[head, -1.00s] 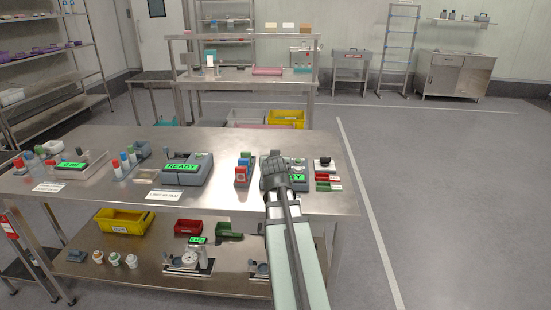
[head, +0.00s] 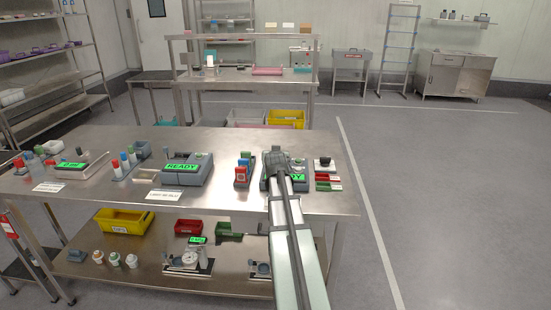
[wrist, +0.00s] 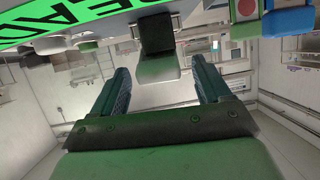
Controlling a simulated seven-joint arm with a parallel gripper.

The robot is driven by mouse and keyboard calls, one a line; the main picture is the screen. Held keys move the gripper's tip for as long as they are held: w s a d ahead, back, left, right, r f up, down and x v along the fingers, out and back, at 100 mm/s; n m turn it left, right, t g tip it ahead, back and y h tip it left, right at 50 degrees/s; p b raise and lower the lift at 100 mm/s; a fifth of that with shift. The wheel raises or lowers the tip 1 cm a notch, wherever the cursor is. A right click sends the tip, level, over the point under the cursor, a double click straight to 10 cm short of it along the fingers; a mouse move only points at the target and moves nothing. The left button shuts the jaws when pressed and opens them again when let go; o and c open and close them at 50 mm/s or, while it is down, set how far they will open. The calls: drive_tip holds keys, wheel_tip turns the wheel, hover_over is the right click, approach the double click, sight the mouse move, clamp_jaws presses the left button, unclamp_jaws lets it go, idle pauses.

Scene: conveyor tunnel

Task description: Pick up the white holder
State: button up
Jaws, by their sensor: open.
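In the wrist view a pale grey-white block (wrist: 158,70) with a dark upper part (wrist: 156,35) shows between my fingers; it looks like the white holder. It is part of, or set at, the grey device with a green READY sign (wrist: 70,17), which appears upside down there. My gripper (wrist: 160,64) is open, one finger on each side of the block in the picture; contact cannot be told. In the head view my gripper (head: 281,158) is over the right-hand grey device (head: 304,176) and hides much of it, including the holder.
Left of my gripper stands a holder with red and blue items (head: 243,172), close by. Right of it lie red and green trays (head: 327,182) and a black-topped item (head: 324,163). Another READY device (head: 186,170) stands further left on the steel table (head: 225,202).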

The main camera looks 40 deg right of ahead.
drive_tip(key=c, duration=1.1)
drive_tip(key=shift+c, duration=0.2)
drive_tip(key=shift+r, duration=5)
drive_tip(key=o, duration=0.6)
clamp_jaws()
